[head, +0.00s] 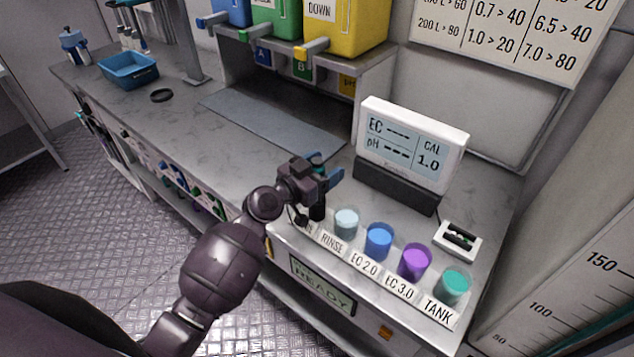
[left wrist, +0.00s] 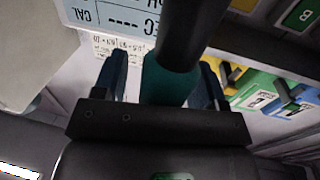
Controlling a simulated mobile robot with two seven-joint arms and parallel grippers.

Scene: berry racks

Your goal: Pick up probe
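The probe, a dark cylinder with a teal part, shows in the left wrist view (left wrist: 166,82) between my left gripper's blue fingers (left wrist: 164,80). Narrow gaps show on both sides of the teal part, so the fingers are open around it. In the head view my left gripper (head: 326,171) is at the counter's front, left of the meter. The probe's dark body (head: 317,209) shows below it, left of the rinse cup; its lower end is partly hidden by my arm. My right gripper is not in view.
Right of the probe stand the rinse cup (head: 346,223), a blue cup (head: 379,240), a purple cup (head: 414,261) and a teal cup (head: 453,286). The EC/pH meter (head: 411,145) stands behind them. A small white tray (head: 458,240) lies at right. A blue basin (head: 128,71) is far left.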

